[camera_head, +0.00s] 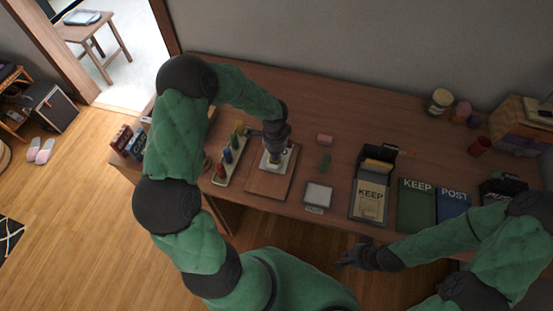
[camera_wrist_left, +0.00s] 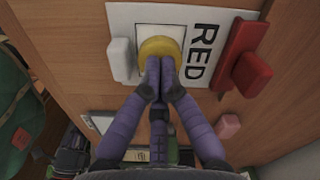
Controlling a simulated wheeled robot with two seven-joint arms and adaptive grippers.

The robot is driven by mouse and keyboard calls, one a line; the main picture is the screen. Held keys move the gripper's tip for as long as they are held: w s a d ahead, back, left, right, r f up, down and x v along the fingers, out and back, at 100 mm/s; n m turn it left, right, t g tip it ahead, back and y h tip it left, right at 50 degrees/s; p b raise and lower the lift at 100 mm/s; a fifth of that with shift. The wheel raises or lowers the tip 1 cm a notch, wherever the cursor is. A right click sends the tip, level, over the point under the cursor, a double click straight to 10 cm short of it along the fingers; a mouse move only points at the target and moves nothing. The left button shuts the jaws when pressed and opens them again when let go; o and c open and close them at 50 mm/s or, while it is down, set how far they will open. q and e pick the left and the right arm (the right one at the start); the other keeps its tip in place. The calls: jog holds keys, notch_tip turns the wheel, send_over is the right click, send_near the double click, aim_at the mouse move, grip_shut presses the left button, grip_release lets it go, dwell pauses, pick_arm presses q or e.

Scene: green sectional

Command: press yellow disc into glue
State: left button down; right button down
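In the left wrist view a round yellow disc (camera_wrist_left: 161,47) lies on a white card (camera_wrist_left: 191,15) printed "RED". My left gripper (camera_wrist_left: 160,76) has its purple fingers together, with the tips at the disc's near edge, overlapping it in view. Whether they press on it or only hover close is not clear, and no glue shows. In the head view my left gripper (camera_head: 275,152) is over the white card on a brown board (camera_head: 266,184), and hides the disc. My right gripper (camera_head: 346,260) is empty with fingers apart, in front of the table's front edge.
A rack of coloured pegs (camera_head: 227,160) stands left of the board.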

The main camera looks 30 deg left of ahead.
dwell(0.3)
pick_arm(q)
jog(key=shift+r+p, duration=2.75)
jog(key=shift+r, duration=0.8)
jog(key=shift+s+f, duration=0.1)
